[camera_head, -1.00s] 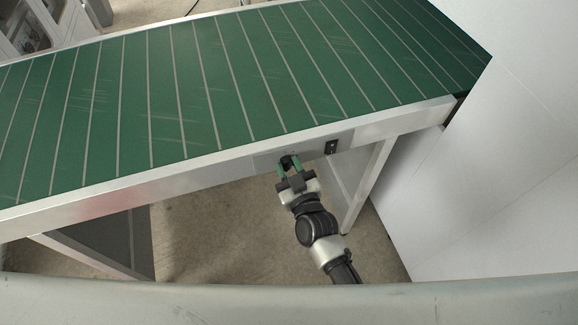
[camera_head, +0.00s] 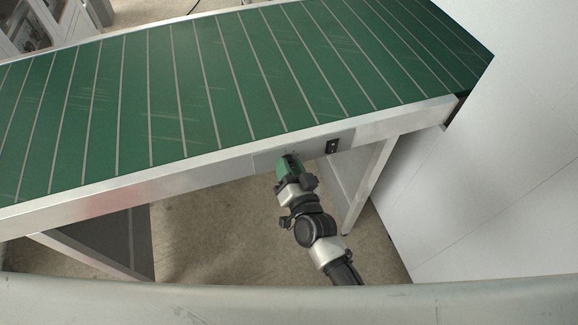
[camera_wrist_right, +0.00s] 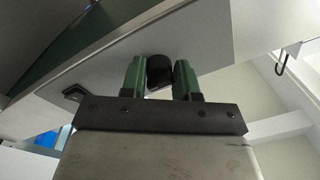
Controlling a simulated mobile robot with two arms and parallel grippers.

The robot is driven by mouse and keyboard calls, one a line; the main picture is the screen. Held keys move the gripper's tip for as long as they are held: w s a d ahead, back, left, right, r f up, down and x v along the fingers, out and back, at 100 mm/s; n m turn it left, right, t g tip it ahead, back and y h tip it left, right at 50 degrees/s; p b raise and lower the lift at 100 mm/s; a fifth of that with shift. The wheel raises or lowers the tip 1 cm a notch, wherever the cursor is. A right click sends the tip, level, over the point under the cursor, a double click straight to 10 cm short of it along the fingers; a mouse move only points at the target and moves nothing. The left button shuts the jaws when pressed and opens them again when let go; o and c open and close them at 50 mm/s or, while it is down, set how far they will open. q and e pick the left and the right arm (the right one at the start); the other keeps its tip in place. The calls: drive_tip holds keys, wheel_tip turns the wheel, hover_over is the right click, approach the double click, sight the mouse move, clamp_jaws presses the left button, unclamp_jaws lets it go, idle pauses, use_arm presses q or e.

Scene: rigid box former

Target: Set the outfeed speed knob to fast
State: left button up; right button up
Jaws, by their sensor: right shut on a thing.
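The outfeed speed knob is a dark round knob (camera_wrist_right: 160,72) on a grey panel on the conveyor's side rail. My right gripper (camera_head: 287,163) is at the panel, with its green fingers shut on the knob. In the right wrist view, the gripper's fingers (camera_wrist_right: 159,80) stand on either side of the knob. In the head view the fingers and hand mostly hide the knob, and its pointer setting cannot be read. My left gripper is not in view.
A black rocker switch (camera_head: 332,146) sits on the panel to the right of the knob. The green conveyor (camera_head: 200,90) runs above. A table leg (camera_head: 366,185) stands right of my arm, and a white wall (camera_head: 500,170) is at the far right.

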drive_tip(key=shift+m, duration=0.4)
drive_tip(key=o, duration=0.9)
drive_tip(key=b+v, duration=0.1)
drive_tip(key=v, duration=1)
drive_tip(key=shift+w, duration=0.1)
